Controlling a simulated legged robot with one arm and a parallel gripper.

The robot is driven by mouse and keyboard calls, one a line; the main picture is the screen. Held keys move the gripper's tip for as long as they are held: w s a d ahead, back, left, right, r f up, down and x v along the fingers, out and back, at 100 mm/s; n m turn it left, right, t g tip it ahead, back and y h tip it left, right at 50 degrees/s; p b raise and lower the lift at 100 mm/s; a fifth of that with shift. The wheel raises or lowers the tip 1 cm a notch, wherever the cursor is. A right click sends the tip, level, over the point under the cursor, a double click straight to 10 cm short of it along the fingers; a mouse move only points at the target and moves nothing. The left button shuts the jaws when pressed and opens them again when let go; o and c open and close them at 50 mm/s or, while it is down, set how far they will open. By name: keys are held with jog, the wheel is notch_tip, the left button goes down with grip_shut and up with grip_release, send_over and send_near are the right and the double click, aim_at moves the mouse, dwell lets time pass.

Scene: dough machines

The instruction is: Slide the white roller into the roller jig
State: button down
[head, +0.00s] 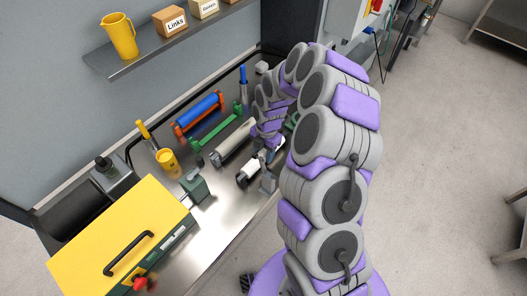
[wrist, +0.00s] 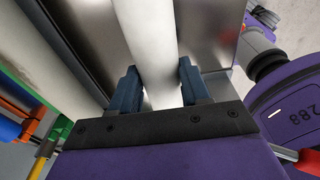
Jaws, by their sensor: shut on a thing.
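My gripper (wrist: 159,92) is shut on the white roller (wrist: 145,35), which runs up between its two dark blue fingers in the wrist view. In the head view the white roller (head: 247,174) shows below my arm, low over the steel counter, with a dark end. The gripper is largely hidden there by my arm. A pale bar with dark ends (head: 233,143) lies beside it, roughly parallel; it also shows in the wrist view (wrist: 62,55). I cannot tell for certain which piece is the roller jig, or whether the roller touches it.
A green frame (head: 217,135) and a blue roller (head: 199,104) in an orange frame stand farther back. A yellow cup (head: 168,162), a small dark green block (head: 194,187) and a yellow-topped machine (head: 120,240) are to the left. A grey upright piece (head: 268,182) stands near the counter's front edge.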

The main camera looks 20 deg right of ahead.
jog(key=shift+c, duration=1)
grip_release()
jog(key=shift+r, duration=0.4)
jog(key=shift+w+r, duration=0.1)
jog(key=shift+r, duration=0.25)
jog(key=shift+d+r+p, duration=0.2)
jog(key=shift+r+p, duration=0.5)
jog(key=shift+r, duration=0.8)
jog(key=shift+w+r, duration=0.15)
jog(key=shift+r, duration=0.35)
notch_tip(320, 180, up, 16)
jog(key=w+d+p, duration=0.1)
jog(key=p, duration=0.1)
jog(key=shift+d, duration=0.3)
jog(key=shift+w+r, duration=0.1)
